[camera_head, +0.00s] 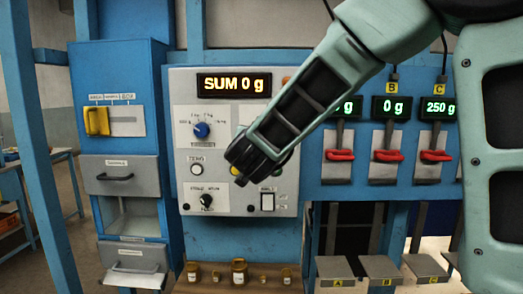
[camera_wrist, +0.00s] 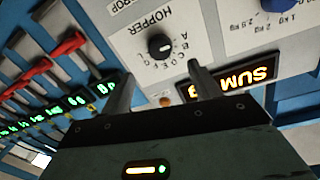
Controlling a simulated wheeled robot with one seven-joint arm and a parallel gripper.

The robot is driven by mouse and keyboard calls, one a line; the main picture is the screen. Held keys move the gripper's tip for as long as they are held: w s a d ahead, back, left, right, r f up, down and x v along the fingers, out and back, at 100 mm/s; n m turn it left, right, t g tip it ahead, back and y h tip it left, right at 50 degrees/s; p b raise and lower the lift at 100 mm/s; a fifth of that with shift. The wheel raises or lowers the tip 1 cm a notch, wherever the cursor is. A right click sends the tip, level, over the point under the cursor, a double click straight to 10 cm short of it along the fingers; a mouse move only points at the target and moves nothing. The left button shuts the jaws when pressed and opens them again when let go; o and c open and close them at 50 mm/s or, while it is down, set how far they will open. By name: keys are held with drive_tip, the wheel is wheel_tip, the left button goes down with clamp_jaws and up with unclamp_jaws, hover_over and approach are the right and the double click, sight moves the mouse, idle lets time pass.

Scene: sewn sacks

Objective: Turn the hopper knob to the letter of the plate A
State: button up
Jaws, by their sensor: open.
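The hopper knob (camera_wrist: 160,46) is a round black knob with a white mark, on a pale panel labelled HOPPER, in the wrist view. Letters from A onward curve around one side of it. The mark faces the letter side; I cannot tell which letter exactly. My gripper (camera_wrist: 160,70) is open, its two fingers apart and pointing toward the panel, with the knob beyond and between them, not gripped. In the head view my arm hides the hopper knob. Plate A (camera_head: 335,267) is a grey plate with a yellow A tag, low at right.
The panel (camera_head: 180,95) has a SUM 0 g display (camera_head: 234,84), a blue knob (camera_head: 201,130) and a lower black knob (camera_head: 206,201). Red levers (camera_head: 387,156) line the right. A drawer cabinet (camera_head: 120,140) stands left. Small jars (camera_head: 239,270) sit below.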

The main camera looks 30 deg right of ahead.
drive_tip(key=b+v, duration=0.1)
drive_tip(key=v, duration=0.7)
drive_tip(key=shift+a, duration=0.1)
